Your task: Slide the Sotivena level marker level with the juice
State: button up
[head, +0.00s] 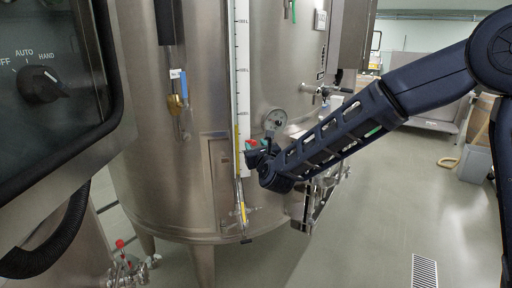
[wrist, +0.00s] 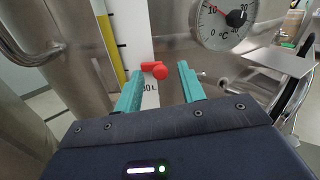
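The level marker is a small red piece with a round knob (wrist: 159,71), on the white scale strip (wrist: 133,35) of the steel vat (head: 200,80). In the head view the red marker (head: 251,143) shows just above my gripper. Yellow juice stands in the thin sight tube (wrist: 111,48) along the scale's left edge. In the head view the yellow column (head: 237,145) tops out a little above the marker. My gripper (wrist: 159,74) has its two teal fingers apart, one on each side of the knob. Whether they touch it I cannot tell.
A round dial thermometer (wrist: 225,22) sits close to the right of the scale. A control panel (head: 45,85) stands at far left. Valves and pipework (head: 325,185) are right of my gripper. Open floor lies at right.

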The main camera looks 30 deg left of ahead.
grip_shut()
notch_tip(320, 180, up, 7)
dwell(0.5)
jog(key=shift+f, duration=0.1)
grip_release()
jog(key=shift+d, duration=0.1)
jog(key=v, duration=1)
jog(key=shift+s+d, duration=0.25)
